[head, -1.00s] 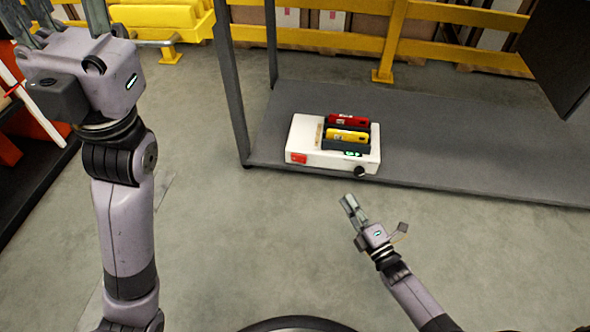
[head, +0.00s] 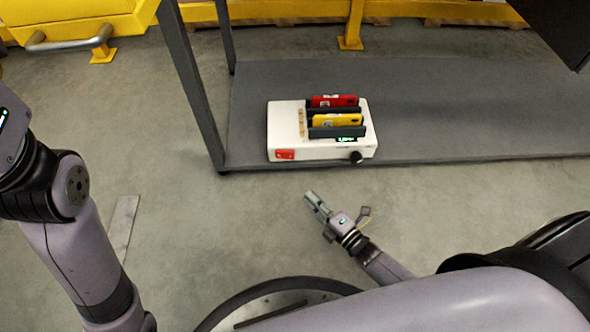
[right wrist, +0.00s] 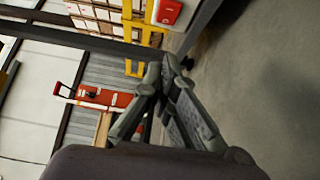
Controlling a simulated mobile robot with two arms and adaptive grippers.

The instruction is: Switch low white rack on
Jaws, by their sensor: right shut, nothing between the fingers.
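The low white rack (head: 290,130) sits on a grey low shelf in the head view. It holds a red device (head: 333,101) and a yellow device (head: 337,120) in dark slots. Its front has a red switch (head: 285,154) at the left, a black knob (head: 356,157) at the right and a small green-lit display (head: 346,139). I cannot read the switch position. My right gripper (head: 310,196) is shut and empty, in front of the rack and apart from it. Its closed fingers show in the right wrist view (right wrist: 164,72). My left gripper is out of view.
The grey shelf (head: 450,110) has free room right of the rack. A grey post (head: 190,80) rises at its left corner. Yellow rails (head: 350,22) run behind. A yellow bin (head: 70,20) is at top left. The floor in front is clear.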

